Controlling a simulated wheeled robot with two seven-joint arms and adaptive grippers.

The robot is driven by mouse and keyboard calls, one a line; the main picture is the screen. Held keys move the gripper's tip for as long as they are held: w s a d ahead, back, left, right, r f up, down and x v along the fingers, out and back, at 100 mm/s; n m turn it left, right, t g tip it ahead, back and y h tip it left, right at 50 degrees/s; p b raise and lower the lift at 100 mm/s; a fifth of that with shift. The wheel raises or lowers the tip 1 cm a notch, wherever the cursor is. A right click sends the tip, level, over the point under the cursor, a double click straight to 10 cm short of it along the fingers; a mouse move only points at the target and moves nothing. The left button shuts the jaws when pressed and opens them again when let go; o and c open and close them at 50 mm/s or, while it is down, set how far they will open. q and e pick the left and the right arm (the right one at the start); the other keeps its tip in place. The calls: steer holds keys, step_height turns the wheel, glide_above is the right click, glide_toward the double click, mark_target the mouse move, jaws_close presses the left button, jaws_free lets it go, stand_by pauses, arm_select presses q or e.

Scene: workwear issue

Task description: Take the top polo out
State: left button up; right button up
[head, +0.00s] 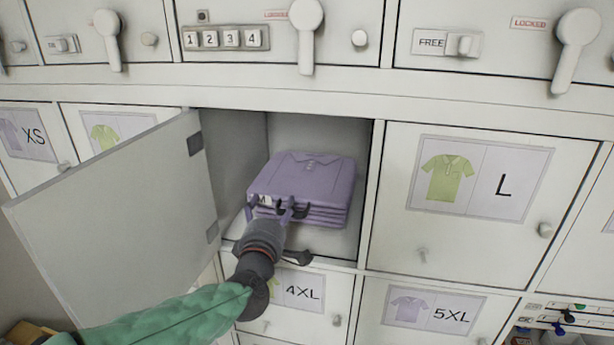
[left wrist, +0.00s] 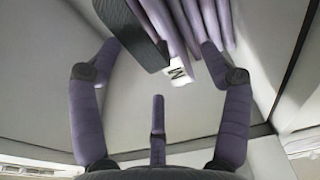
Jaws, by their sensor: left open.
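A stack of folded purple polos (head: 312,175) lies in an open locker compartment, the top polo's collar and buttons facing up. A white tag with an M shows at the stack's front edge, and in the left wrist view the tag (left wrist: 179,73) hangs by the polo edges (left wrist: 198,25). My left gripper (head: 279,209) is open at the front edge of the stack, its fingers spread. In the left wrist view one finger overlaps the polo edges; I cannot tell whether it touches them. My right gripper is not in view.
The compartment door (head: 120,225) stands open to the left of my left arm. The closed L door (head: 480,195) is on the right, with the 4XL (head: 303,292) and 5XL (head: 427,316) doors below. Locked lockers with lever handles (head: 306,40) are above.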

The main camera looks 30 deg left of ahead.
mark_target(276, 198)
arm_select(q)
steer(key=x, duration=0.4)
steer(key=shift+r+p, duration=0.15)
steer(key=shift+p, duration=0.15)
steer(key=shift+r, duration=0.1)
steer(key=c, duration=1.5)
steer(key=shift+o, duration=0.2)
